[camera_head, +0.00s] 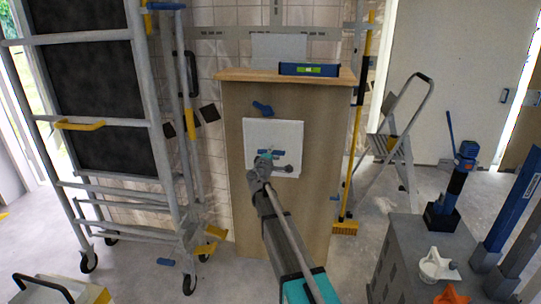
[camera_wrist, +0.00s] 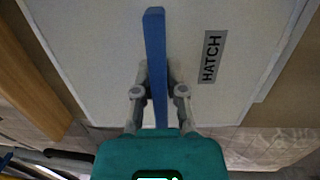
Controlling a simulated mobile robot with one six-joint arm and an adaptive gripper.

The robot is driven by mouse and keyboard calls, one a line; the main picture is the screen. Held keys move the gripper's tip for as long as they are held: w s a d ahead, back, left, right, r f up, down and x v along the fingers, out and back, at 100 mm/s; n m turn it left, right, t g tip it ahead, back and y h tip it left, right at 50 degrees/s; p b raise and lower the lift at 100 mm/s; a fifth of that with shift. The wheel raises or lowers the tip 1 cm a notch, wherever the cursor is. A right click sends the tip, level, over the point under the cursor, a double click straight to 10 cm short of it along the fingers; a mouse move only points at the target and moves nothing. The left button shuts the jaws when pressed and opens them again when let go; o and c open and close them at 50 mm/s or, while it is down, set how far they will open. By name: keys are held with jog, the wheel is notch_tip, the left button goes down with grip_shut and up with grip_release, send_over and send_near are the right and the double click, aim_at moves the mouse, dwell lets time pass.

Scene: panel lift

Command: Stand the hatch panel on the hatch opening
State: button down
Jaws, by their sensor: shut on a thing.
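The hatch panel (camera_head: 290,131) is a white square plate upright against the front of the wooden cabinet (camera_head: 235,190). In the wrist view the panel (camera_wrist: 100,60) fills most of the picture and carries a grey HATCH label (camera_wrist: 213,57). A blue bar handle (camera_wrist: 154,40) stands out from it. My gripper (camera_wrist: 158,80) has a finger on either side of this handle and is shut on it. In the head view my gripper (camera_head: 267,156) is in front of the panel's lower middle. The hatch opening does not show; I cannot tell whether the panel touches the cabinet.
A blue spirit level (camera_head: 308,69) lies on the cabinet top. A blue piece (camera_head: 262,108) is on the cabinet front, above the panel. A wheeled scaffold (camera_head: 150,125) stands left, a broom (camera_head: 361,110) and stepladder (camera_head: 400,135) right. A grey cabinet (camera_head: 405,255) is near right.

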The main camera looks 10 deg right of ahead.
jog(key=shift+a+f+x, duration=0.1)
jog(key=shift+f+x, duration=0.05)
jog(key=shift+x, duration=0.65)
jog(key=shift+a+f+x, duration=0.1)
jog(key=shift+f+x, duration=0.1)
jog(key=shift+x, duration=0.6)
jog(key=shift+f+x, duration=0.15)
jog(key=shift+x, duration=0.6)
jog(key=shift+w, duration=0.2)
jog(key=shift+w+d+r+g+p, duration=0.2)
jog(key=shift+w+g+p, duration=0.2)
jog(key=shift+p, duration=0.15)
jog(key=shift+f+b, duration=1.35)
dwell(2.3)
dwell(0.4)
jog(key=c, duration=0.6)
grip_release()
jog(key=shift+s, duration=0.1)
